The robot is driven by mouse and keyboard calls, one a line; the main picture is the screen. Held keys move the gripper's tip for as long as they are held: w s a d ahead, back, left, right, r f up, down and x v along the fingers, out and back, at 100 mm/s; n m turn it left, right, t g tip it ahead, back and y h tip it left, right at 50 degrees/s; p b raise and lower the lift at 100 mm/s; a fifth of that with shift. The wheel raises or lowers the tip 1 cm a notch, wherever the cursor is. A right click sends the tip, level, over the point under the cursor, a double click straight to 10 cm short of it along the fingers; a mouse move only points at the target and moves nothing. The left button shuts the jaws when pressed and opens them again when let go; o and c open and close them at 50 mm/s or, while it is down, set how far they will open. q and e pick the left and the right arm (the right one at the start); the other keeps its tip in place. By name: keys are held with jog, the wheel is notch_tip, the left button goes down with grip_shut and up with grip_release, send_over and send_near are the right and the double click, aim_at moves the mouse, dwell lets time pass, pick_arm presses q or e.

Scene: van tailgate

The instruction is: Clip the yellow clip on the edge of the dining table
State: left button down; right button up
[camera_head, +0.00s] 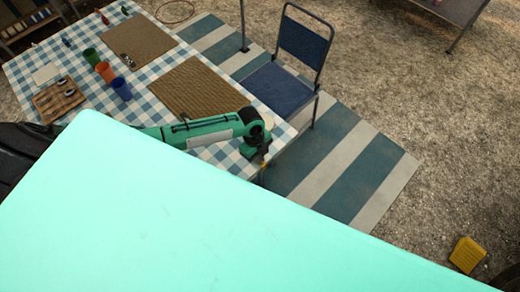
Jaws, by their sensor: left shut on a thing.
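The dining table (223,155) has a blue-and-white checked cloth and stands at the upper left. My left arm reaches across its near right corner. My left gripper (263,158) points down at the table's right edge and is shut on a small yellow clip (264,164). Only a little of the clip shows below the fingers. It is right by the edge, but I cannot tell whether it touches or grips it. My right gripper is not in view.
On the table are brown placemats (196,88), a green cup (91,56), an orange cup (105,72), a blue cup (121,88) and a wooden tray (48,108). A blue folding chair (275,86) stands close to the right edge, on a striped mat (345,165).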

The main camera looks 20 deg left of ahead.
pick_arm(q)
jog(key=c, duration=1.5)
grip_release()
notch_tip(320, 180, up, 14)
jog(key=a+b, duration=0.2)
jog(key=shift+w+a+f+b, duration=0.25)
jog(key=shift+w+a+b, duration=0.05)
jog(key=shift+w, duration=0.15)
